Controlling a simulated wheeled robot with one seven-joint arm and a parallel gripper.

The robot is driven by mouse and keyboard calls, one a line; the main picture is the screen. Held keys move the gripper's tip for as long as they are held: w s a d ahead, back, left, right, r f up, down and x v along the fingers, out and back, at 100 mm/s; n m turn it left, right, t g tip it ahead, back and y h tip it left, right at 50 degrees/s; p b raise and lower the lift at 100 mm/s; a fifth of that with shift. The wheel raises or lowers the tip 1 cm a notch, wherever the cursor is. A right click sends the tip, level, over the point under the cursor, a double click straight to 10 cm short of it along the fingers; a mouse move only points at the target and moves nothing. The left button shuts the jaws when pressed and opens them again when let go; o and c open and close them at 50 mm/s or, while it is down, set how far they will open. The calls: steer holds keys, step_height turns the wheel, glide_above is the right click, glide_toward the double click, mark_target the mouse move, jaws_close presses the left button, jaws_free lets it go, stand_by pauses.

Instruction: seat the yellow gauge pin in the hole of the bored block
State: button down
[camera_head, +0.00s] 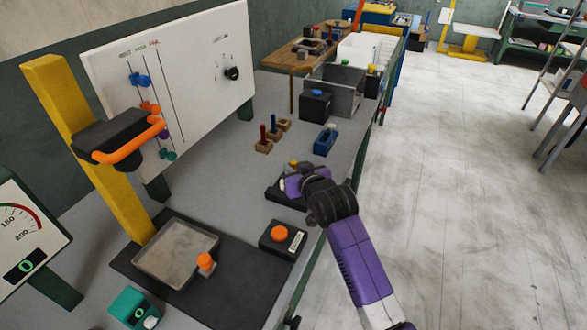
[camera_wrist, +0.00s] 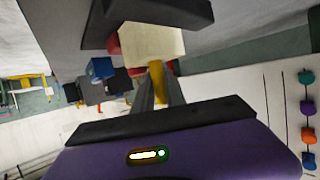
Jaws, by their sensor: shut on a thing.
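My gripper (camera_head: 296,184) is low over a small black base (camera_head: 275,192) near the bench's right edge in the head view. In the wrist view my gripper (camera_wrist: 158,92) is shut on the yellow gauge pin (camera_wrist: 157,69), which shows between the two grey fingers. A yellow bit also shows by the gripper in the head view (camera_head: 293,163). A pale cream block (camera_wrist: 152,42) is just past the pin in the wrist view, possibly the bored block. Its hole is not visible, and I cannot tell whether the pin touches it.
Small wooden blocks with pegs (camera_head: 264,147) and a blue block (camera_head: 325,141) stand farther back. A black box with an orange button (camera_head: 281,239) is in front. A grey tray (camera_head: 150,268) is at the lower left. A white panel (camera_head: 190,75) stands behind.

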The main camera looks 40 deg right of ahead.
steer(key=shift+f, duration=0.1)
steer(key=c, duration=1.4)
jaws_free()
steer(key=shift+o, duration=0.2)
